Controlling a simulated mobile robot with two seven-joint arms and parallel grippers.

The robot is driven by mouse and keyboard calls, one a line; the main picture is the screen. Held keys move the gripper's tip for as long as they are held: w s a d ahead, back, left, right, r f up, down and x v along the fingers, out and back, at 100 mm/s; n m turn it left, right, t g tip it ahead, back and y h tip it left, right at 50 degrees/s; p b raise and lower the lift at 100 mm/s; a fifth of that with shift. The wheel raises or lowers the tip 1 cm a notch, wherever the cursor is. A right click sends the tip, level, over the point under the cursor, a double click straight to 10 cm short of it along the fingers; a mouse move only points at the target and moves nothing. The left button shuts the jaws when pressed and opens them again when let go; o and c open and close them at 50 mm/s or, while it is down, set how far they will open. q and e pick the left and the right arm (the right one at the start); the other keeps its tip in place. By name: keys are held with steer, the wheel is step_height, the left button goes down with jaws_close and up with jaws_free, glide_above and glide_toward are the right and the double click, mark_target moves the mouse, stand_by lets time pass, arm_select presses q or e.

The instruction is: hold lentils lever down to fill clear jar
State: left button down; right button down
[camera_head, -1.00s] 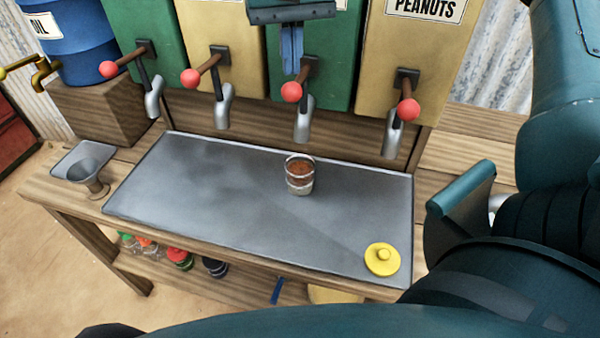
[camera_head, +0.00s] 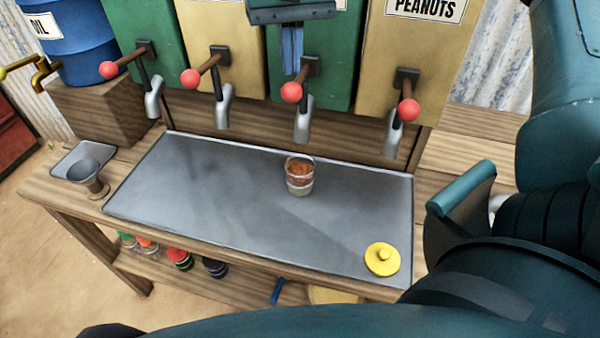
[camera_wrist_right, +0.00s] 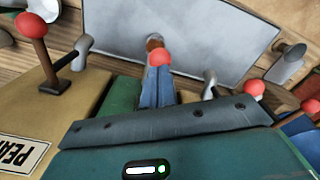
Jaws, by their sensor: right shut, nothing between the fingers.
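The clear jar (camera_head: 299,184) stands upright on the metal counter below the third spout (camera_head: 303,124), with orange-brown contents in it. The third lever, with a red ball (camera_head: 291,92), sticks out from a green dispenser (camera_head: 345,60); its label is mostly hidden by my gripper, so I cannot read it. My right gripper (camera_head: 291,50) is shut and empty, its blue fingers just above and behind the red ball. The right wrist view shows the shut fingers (camera_wrist_right: 156,80) beside the red ball (camera_wrist_right: 161,58), with the jar (camera_wrist_right: 154,42) beyond. Contact with the lever is unclear. My left gripper is out of view.
Other levers with red balls stand on both sides, including the peanuts one (camera_head: 408,110). A yellow lid (camera_head: 382,259) lies at the counter's front right. A funnel (camera_head: 88,177) stands at the left. The counter's middle left (camera_head: 200,190) is clear.

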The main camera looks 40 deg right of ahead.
mark_target(292, 83)
stand_by(0.4)
